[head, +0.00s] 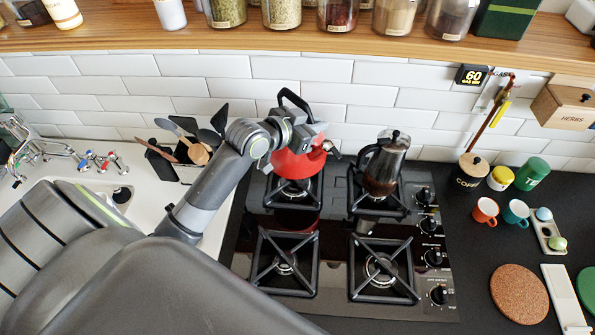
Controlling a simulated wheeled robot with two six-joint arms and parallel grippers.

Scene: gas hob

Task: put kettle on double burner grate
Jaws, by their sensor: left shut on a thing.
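The red kettle (300,162) with a black handle is at the back left of the hob, over the back left grate (293,193). My left gripper (307,130) reaches it from above and is shut on it, near its handle. My wrist hides part of the kettle's top. I cannot tell whether its base touches the grate. A glass and steel coffee pot (384,165) stands on the back right grate (376,205). The front left grate (284,262) and front right grate (382,268) are bare. My right gripper is not in view.
Knobs (431,257) line the hob's right side. A utensil holder (176,165) stands left of the hob. Cups (486,211), canisters (500,178) and a cork mat (519,293) are to the right. A wooden shelf (290,39) with jars runs above the kettle.

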